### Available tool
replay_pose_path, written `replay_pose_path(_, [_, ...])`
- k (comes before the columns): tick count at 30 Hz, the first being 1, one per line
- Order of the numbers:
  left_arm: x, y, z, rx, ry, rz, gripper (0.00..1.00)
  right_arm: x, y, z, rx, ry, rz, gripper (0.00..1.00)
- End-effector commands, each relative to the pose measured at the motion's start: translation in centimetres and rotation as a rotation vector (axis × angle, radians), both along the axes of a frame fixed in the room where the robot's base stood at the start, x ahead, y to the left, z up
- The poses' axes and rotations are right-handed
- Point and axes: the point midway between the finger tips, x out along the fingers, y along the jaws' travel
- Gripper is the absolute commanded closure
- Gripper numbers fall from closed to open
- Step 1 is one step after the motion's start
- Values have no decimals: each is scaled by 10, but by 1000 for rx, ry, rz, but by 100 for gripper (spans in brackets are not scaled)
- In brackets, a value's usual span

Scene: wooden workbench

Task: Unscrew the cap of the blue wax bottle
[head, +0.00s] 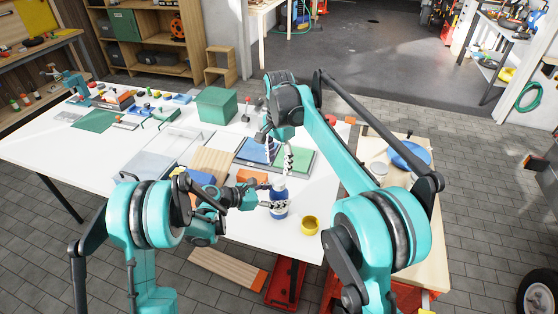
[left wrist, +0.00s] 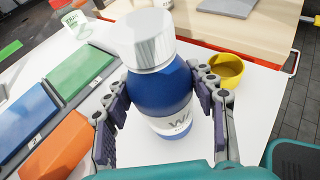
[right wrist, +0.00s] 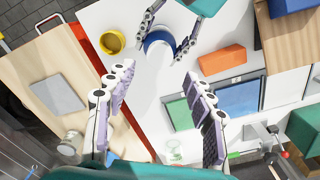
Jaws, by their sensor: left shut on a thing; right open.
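The blue wax bottle (head: 279,208) stands upright near the front edge of the white table. Its silver-white cap (left wrist: 143,40) sits on top of it, and the cap shows from above in the right wrist view (right wrist: 160,52). My left gripper (head: 264,204) is shut around the bottle's blue body, one finger on each side, below the cap. My right gripper (head: 277,150) is open and empty, pointing down above and behind the bottle. In the right wrist view its fingers (right wrist: 158,98) are spread wide, with the bottle beyond the fingertips, apart from them.
A yellow cup (head: 310,225) stands right of the bottle. An orange block (head: 251,176) and blue and green trays (head: 297,160) lie behind it. A wooden side table (head: 430,235) with a blue bowl (head: 410,155) is at the right. A green box (head: 217,105) stands farther back.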

Motion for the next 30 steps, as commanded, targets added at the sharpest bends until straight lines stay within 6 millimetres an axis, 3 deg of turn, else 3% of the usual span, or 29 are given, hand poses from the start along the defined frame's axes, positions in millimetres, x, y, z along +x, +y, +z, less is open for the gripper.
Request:
replay_pose_path(9, [-1, 0, -1, 2, 0, -1, 100, 0, 0, 0, 0, 0, -780, 47])
replay_pose_path(15, [-1, 0, -1, 2, 0, -1, 100, 0, 0, 0, 0, 1, -1180, 47])
replay_pose_path(23, [-1, 0, -1, 2, 0, -1, 100, 0, 0, -2, 0, 1, -1410, 47])
replay_pose_path(30, [-1, 0, -1, 2, 0, -1, 100, 0, 0, -32, 0, 1, -1423, 47])
